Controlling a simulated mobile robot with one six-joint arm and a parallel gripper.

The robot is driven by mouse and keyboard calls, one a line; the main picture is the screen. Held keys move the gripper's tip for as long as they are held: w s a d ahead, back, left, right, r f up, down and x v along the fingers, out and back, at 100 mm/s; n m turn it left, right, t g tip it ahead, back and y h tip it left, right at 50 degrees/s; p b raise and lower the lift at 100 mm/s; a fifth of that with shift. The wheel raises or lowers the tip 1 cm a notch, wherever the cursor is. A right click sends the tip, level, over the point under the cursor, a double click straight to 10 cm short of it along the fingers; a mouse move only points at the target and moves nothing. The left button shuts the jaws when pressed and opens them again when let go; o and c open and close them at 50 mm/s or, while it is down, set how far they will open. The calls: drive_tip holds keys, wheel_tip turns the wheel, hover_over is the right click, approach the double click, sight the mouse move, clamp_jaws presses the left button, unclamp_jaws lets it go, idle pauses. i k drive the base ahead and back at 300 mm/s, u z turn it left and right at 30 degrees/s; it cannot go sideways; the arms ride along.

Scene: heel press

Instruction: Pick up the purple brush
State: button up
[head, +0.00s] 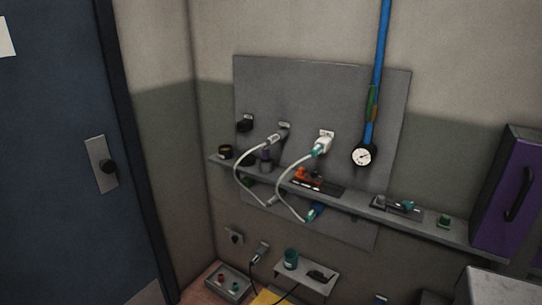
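A small, mostly dark upright item with a purple part (266,154) stands on the long grey wall shelf (350,203), toward its left end. It may be the purple brush, but it is too small to tell for sure. My gripper is not in view.
A dark round pot (225,152) stands left of the purple-topped item, and a red-orange tool (306,176) lies to its right. A pressure gauge (363,155) hangs on a blue pipe. A purple cabinet (507,195) is at the right and a blue door (60,160) at the left.

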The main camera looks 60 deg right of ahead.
sight(266, 149)
drive_tip(key=u, duration=0.05)
drive_tip(key=i, duration=1)
drive_tip(key=z, duration=0.05)
